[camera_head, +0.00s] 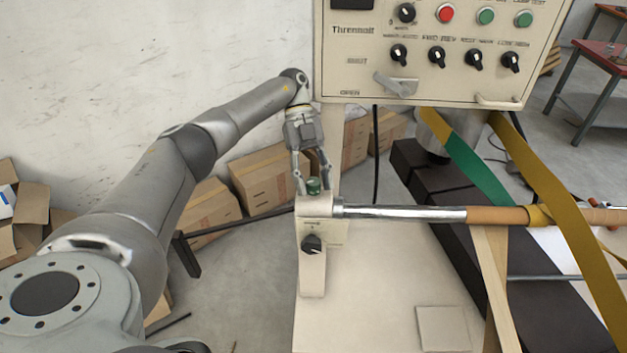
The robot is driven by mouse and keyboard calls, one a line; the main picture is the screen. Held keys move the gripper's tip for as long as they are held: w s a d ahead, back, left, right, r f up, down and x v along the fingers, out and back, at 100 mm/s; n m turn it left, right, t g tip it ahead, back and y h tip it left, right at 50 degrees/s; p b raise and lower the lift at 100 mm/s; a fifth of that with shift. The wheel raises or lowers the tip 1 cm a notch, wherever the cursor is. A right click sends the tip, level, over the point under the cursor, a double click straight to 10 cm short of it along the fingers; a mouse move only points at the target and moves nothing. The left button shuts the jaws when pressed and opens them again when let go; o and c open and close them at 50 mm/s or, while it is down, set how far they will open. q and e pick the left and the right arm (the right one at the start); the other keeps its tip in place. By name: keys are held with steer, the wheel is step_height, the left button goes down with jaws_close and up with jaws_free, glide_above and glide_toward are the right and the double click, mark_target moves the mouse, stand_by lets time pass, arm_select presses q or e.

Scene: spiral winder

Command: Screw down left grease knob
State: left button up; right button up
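A small green grease knob (314,185) sits on top of the beige post (312,262) at the left end of the chrome shaft. My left gripper (314,186) points down over it, with one finger on each side of the knob. The fingers look spread around it; whether they touch it is too small to tell. My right gripper is out of view.
A control panel (372,74) with knobs and buttons hangs above and right of the post. The chrome shaft (400,212) runs right to a cardboard core (495,215) with yellow and green straps. Cardboard boxes (262,178) stand behind my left arm.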

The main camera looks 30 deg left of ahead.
mark_target(314, 181)
arm_select(q)
steer(key=shift+r, duration=5)
